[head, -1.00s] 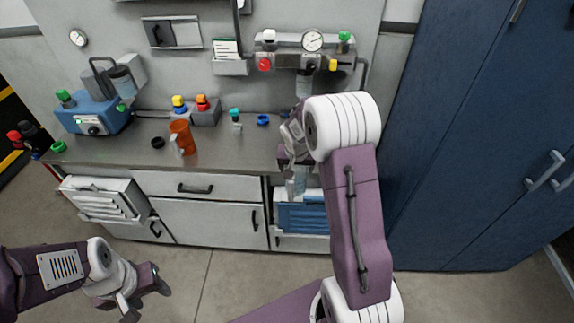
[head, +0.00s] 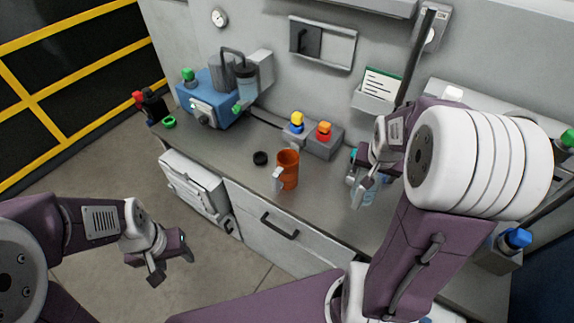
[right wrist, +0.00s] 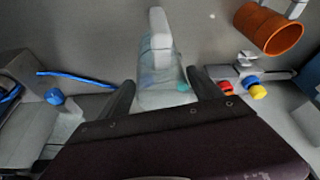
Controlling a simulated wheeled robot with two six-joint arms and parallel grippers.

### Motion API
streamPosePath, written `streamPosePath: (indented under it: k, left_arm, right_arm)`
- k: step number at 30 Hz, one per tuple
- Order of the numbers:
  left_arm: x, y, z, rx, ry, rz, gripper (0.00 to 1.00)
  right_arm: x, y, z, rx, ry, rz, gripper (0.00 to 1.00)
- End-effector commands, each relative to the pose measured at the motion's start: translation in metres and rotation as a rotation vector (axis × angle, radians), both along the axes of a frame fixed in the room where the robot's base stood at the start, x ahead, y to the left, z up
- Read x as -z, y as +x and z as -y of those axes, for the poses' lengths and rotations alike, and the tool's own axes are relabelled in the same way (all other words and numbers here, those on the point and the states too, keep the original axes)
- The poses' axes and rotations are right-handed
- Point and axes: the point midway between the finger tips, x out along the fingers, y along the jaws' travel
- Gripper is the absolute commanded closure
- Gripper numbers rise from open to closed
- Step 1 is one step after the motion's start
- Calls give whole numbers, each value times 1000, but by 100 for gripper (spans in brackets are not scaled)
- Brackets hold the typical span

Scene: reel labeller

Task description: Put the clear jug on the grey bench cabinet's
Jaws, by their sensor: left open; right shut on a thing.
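The clear jug (head: 362,194) is see-through with a pale handle. My right gripper (head: 372,178) is shut on it. In the right wrist view the jug (right wrist: 165,85) sits between the two dark fingers, with its light handle (right wrist: 159,30) pointing away from the gripper. In the head view the jug shows against the worktop; I cannot tell whether it touches it. The grey bench cabinet (head: 240,205) has a dark grey worktop (head: 215,158) and pale drawer fronts. My left gripper (head: 172,262) is open and empty, in front of the bench above the floor.
An orange jug (head: 288,170) and a black ring (head: 260,158) stand left of the clear jug. Behind are a box with yellow and red knobs (head: 318,140) and a blue machine (head: 210,100). A green ring (head: 169,122) lies far left.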

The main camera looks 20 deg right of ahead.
Motion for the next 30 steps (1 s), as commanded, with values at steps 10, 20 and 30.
streamPosePath:
  k: [10,20,30]
  left_arm:
    - [10,-1,0,0,0,-1,49]
    - [13,-1,0,0,0,-1,49]
    - [25,-1,0,0,0,-1,49]
  right_arm:
    - [32,39,-25,-10,1,-4,98]
    - [69,97,-57,-2,-1,0,98]
    - [107,99,-58,0,0,-1,98]
